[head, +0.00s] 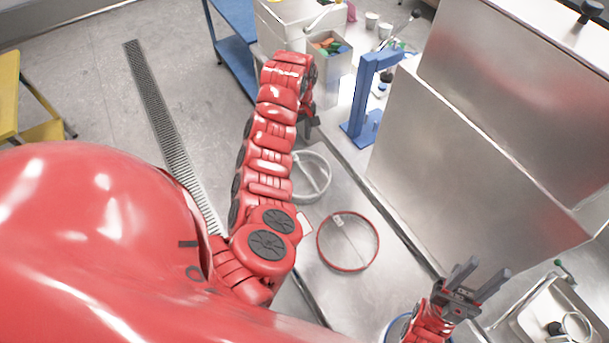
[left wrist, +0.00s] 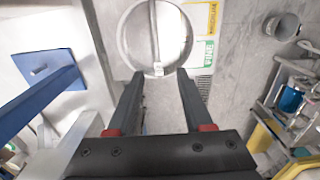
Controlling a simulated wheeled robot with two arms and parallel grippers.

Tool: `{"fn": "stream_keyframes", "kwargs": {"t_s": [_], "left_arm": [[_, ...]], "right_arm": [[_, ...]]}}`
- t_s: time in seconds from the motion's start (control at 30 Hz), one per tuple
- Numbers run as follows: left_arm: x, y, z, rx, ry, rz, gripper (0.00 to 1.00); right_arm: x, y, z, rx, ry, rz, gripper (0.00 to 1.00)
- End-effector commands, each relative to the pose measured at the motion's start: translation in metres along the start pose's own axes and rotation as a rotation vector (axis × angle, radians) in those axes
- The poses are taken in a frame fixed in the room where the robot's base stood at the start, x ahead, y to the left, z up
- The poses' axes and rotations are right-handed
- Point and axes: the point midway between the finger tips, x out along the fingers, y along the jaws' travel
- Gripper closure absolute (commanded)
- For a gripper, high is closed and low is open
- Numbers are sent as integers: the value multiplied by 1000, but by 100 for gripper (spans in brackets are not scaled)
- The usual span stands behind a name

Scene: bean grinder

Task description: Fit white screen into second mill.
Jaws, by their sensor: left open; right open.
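The white screen, a pale ring with a bar across it (head: 327,170), lies on the steel bench in the head view, partly hidden by my left arm. In the left wrist view it (left wrist: 121,40) lies just beyond the fingertips, under the gap between them. My left gripper (head: 311,122) is open and empty, its fingers (left wrist: 160,73) apart with nothing between them. My right gripper (head: 481,280) is open and empty at the lower right. Large steel housings (head: 450,165) stand at the right; I cannot tell which is the second mill.
A red ring screen (head: 318,240) lies nearer on the bench. A blue-rimmed ring (head: 390,331) is partly hidden by my right arm. A blue stand (head: 363,95) rises behind the left gripper, beside a bin of coloured pieces (head: 338,66). A steel basin (head: 520,325) is at the lower right.

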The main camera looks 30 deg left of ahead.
Motion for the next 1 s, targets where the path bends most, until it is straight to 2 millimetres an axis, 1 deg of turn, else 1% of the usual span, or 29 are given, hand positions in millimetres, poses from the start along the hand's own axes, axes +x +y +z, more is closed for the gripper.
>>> {"fn": "stream_keyframes", "kwargs": {"t_s": [0.03, 0.13, 0.27, 0.33, 0.43, 0.5, 0.6, 0.73, 0.83, 1.0], "left_arm": [[12, -2, -1, -2, 0, -3, 49], [26, 0, -1, -1, 2, 2, 49], [48, 0, -2, -1, 2, 4, 49], [63, 1, -1, -1, 1, 4, 49], [78, 1, -1, -2, 2, 4, 49], [84, 1, -1, -1, 2, 3, 49], [93, 2, -1, 1, 3, 3, 49], [96, 2, 0, 1, 4, 2, 49], [102, 3, 2, 1, 2, 0, 49], [121, 6, 7, 0, -1, -3, 49]], "right_arm": [[-5, 0, 1, 0, 0, 0, 55], [-9, 0, 2, 0, 0, 0, 55], [-20, -1, 3, 0, 0, 0, 55], [-29, -1, 5, 0, 0, 0, 55], [-38, -2, 6, 0, 0, 0, 55], [-34, -2, 6, 0, 0, 0, 55], [-34, -2, 6, 0, 0, 0, 55], [-31, -2, 5, 0, 0, 0, 55], [-21, -1, 4, 0, 0, 0, 55], [-3, 0, 1, 0, 0, 0, 55]]}}
